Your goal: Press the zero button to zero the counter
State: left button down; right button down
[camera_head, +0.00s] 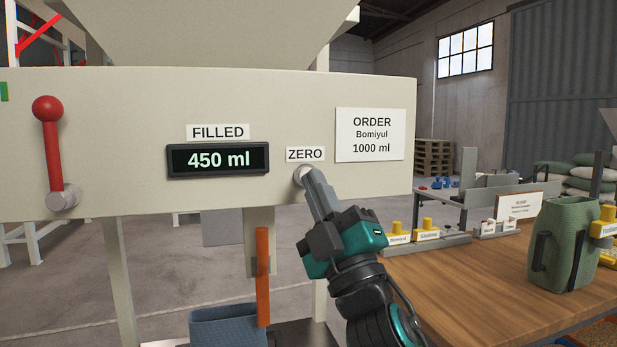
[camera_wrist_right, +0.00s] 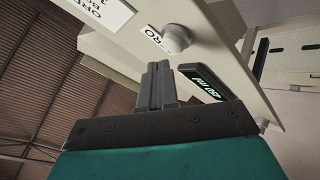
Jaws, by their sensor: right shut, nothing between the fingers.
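The zero button (camera_head: 299,173) is a round grey knob on the cream panel, under the ZERO label (camera_head: 305,154). The counter display (camera_head: 218,160) reads 450 ml, under a FILLED label. My right gripper (camera_head: 310,176) is shut and empty, its fingertips at the button and partly covering it in the head view. In the right wrist view the button (camera_wrist_right: 176,38) shows just beyond the shut fingertips (camera_wrist_right: 159,66), with a gap seeming to remain between them. The display (camera_wrist_right: 208,82) also shows there. My left gripper is not in view.
A red-knobbed lever (camera_head: 50,138) is on the panel's left. An ORDER sign (camera_head: 370,134) reads Bomiyul 1000 ml. A blue container (camera_head: 225,328) stands below the panel. A wooden table (camera_head: 470,270) at right bears a green container (camera_head: 562,245) and yellow-knobbed parts.

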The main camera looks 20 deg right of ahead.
dwell(1.0)
jog(key=shift+w, duration=0.4)
jog(key=shift+w, duration=0.1)
dwell(0.3)
